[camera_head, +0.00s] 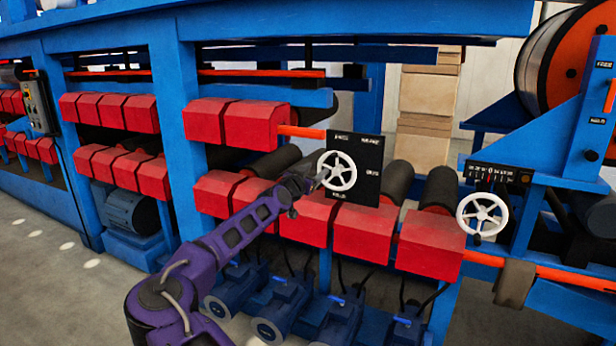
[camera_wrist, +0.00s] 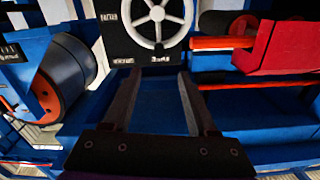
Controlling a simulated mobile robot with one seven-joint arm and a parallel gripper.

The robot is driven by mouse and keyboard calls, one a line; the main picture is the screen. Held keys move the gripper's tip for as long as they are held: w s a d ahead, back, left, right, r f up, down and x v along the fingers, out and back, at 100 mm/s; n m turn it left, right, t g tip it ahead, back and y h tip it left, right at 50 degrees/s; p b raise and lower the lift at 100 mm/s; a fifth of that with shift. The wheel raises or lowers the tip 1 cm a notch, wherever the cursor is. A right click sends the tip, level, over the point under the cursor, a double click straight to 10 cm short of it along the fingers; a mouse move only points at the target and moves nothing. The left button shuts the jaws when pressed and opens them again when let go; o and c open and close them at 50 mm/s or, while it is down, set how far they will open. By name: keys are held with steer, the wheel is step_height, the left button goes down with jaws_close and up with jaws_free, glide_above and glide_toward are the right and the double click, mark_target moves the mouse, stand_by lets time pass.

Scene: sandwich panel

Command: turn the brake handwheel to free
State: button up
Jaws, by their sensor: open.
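A white spoked handwheel (camera_head: 337,171) is mounted on a black panel (camera_head: 368,158) with small white labels that I cannot read surely. My gripper (camera_head: 318,180) is at the wheel's left side in the head view; touching or apart is not clear there. In the wrist view the same wheel (camera_wrist: 158,18) shows at the top, cut by the frame edge, on the panel (camera_wrist: 112,40). My gripper's two fingers (camera_wrist: 156,82) are spread apart with nothing between them, pointing toward the panel's labelled edge. A second white handwheel (camera_head: 482,214) stands further right, below a dark scale plate (camera_head: 497,174).
Red roller housings (camera_head: 312,217) line the blue frame (camera_head: 184,130) beneath and left of the wheel. An orange bar (camera_head: 302,132) ends at the panel. A large orange-sided reel (camera_head: 572,70) is at upper right. Blue motors (camera_head: 284,305) sit below. Floor at lower left is clear.

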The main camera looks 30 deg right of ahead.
steer(key=shift+v, duration=2.3)
